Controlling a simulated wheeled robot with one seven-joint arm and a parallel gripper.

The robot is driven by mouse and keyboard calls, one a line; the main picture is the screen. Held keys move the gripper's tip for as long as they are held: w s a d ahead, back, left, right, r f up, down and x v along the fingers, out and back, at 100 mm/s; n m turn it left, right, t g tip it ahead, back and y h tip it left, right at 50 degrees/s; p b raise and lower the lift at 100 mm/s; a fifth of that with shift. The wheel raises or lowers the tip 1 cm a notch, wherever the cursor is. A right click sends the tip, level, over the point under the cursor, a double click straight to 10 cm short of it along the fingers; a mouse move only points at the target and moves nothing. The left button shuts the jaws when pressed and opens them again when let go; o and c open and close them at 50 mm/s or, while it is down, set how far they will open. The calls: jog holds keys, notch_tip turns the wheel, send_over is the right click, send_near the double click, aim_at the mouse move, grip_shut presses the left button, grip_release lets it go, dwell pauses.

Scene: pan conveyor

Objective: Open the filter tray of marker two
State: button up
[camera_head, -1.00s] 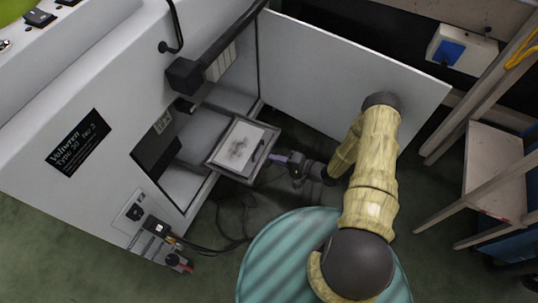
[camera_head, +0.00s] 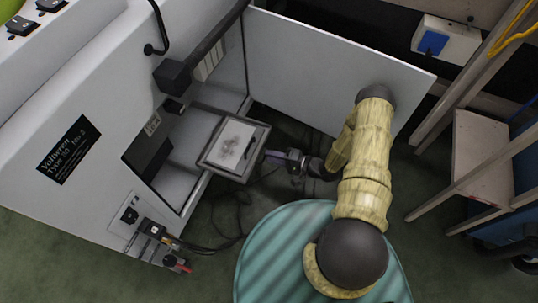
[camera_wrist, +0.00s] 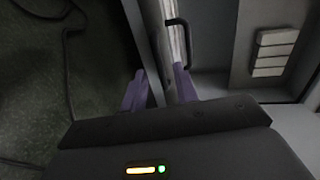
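The marker cabinet (camera_head: 120,110) has a dark label that ends in "No 2". Its filter tray (camera_head: 203,160) sticks well out of the opening, with a pale, smudged sheet and a black handle (camera_wrist: 181,22) on top. My gripper (camera_head: 268,155) is low in front of the tray's outer end. In the wrist view, its purple fingers (camera_wrist: 160,88) stand apart, with the tray's edge (camera_wrist: 150,55) reaching into the space between them. They do not look closed on it; I cannot tell whether either finger touches. The handle lies beyond the right finger.
A wide pale door (camera_head: 320,75) stands open behind my arm. Cables (camera_head: 225,235) hang and lie on the floor by the cabinet. A wooden chair-like frame (camera_head: 480,160) stands at the right. The green floor below the tray is mostly clear.

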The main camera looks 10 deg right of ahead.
jog(key=p+v, duration=0.4)
jog(key=v, duration=1.1)
jog(key=shift+s+d+p, duration=0.2)
jog(key=shift+p, duration=0.15)
